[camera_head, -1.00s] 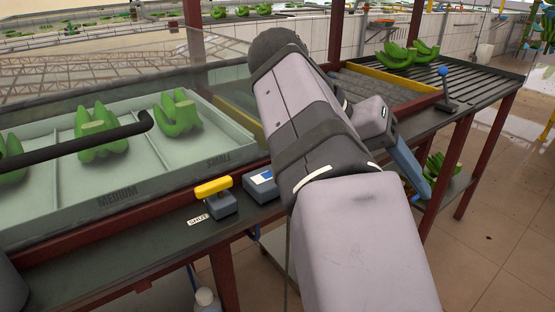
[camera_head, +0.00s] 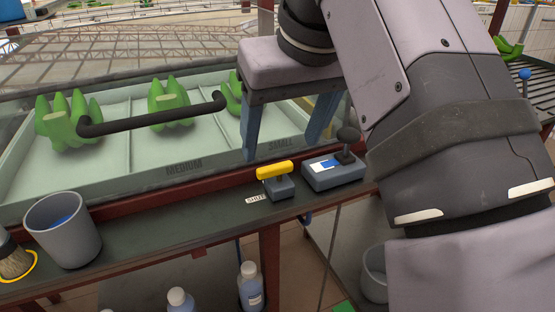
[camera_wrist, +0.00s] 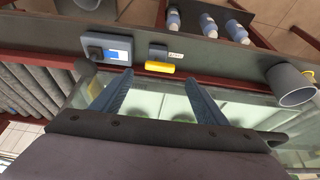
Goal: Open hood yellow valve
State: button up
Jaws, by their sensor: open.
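The yellow valve handle (camera_head: 275,169) sits on a small grey block on the dark ledge in front of the glass hood, with a "SHUT" label (camera_head: 256,198) beside it. The handle lies sideways, roughly along the ledge. It also shows in the wrist view (camera_wrist: 160,67). My gripper (camera_head: 283,148) is open, with two blue fingers pointing down on either side of the handle in the head view, above and behind it. In the wrist view my gripper (camera_wrist: 159,92) has nothing between its fingertips, and the handle lies just beyond them.
A grey box with a black knob and blue-white panel (camera_head: 334,171) stands right of the valve. A grey cup (camera_head: 64,232) and a brush (camera_head: 14,260) are at left. A black hood bar (camera_head: 150,118) crosses before green banana bunches. Bottles (camera_head: 251,287) stand below.

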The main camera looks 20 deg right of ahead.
aim_at(274, 165)
jog(key=shift+b+x, duration=1.2)
jog(key=shift+x, duration=1.85)
jog(key=c, duration=1.1)
jog(key=shift+o, duration=0.2)
jog(key=shift+m, duration=0.3)
jog(key=m, duration=0.1)
jog(key=m+h+p, duration=0.1)
jog(key=m, duration=0.1)
jog(key=shift+w+a+r, duration=0.1)
jog(key=shift+a+r, duration=0.05)
jog(key=shift+a, duration=0.05)
jog(key=shift+w+m+g+h+p, duration=0.1)
jog(key=shift+m+g+h+p, duration=0.2)
jog(key=shift+m+h+p, duration=0.6)
jog(key=shift+m+y, duration=0.3)
